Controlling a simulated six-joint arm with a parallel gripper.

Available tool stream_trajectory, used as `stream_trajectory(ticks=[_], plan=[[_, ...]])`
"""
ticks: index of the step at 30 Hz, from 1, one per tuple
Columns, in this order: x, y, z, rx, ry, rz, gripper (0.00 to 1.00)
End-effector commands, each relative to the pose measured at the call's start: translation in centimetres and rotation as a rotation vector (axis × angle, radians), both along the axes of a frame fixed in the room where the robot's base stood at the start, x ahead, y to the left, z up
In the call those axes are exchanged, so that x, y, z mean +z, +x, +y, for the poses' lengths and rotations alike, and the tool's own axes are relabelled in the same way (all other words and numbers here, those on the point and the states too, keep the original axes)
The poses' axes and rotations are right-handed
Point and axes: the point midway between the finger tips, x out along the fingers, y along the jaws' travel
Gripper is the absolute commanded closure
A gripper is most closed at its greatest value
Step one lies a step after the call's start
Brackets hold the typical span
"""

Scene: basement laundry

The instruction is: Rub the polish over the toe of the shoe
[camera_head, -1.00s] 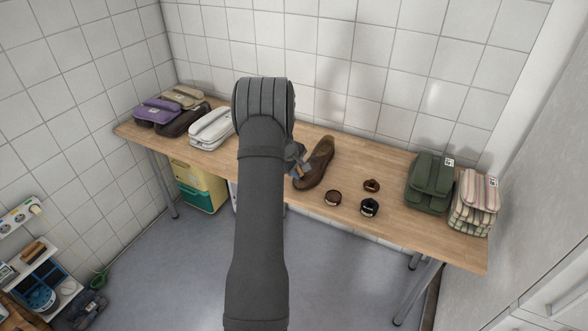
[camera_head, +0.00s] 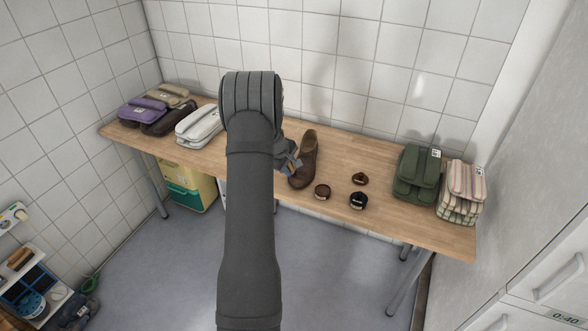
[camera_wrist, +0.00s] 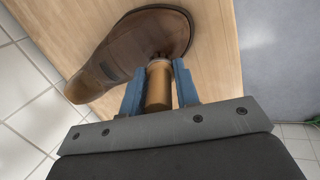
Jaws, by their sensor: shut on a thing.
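A brown leather shoe (camera_head: 304,162) stands on the wooden table, its toe toward the front edge. In the wrist view the shoe (camera_wrist: 125,45) lies across the upper left, its rounded toe at the right. My gripper (camera_wrist: 158,68) has its blue fingers shut around a tan, round-handled applicator (camera_wrist: 159,88). The applicator's dark tip is at the toe and seems to touch it; the exact contact is hard to see. In the head view my gripper (camera_head: 291,161) is beside the shoe's left side, mostly hidden by my arm.
A brown tin (camera_head: 322,192), a dark tin (camera_head: 358,201) and a small brown item (camera_head: 360,179) stand right of the shoe. A green bag (camera_head: 417,173) and striped bag (camera_head: 462,192) are at the table's right end. A white bag (camera_head: 199,125) and others lie left.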

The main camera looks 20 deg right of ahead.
Motion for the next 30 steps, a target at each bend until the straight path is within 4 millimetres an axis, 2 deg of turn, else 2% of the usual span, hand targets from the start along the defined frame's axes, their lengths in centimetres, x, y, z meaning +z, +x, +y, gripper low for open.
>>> stream_trajectory(ticks=[18,30], plan=[[0.3,3.0,2.5,0.001,-0.002,-0.004,1.0],[0.6,3.2,2.6,0.0,-0.001,-0.006,1.0]])
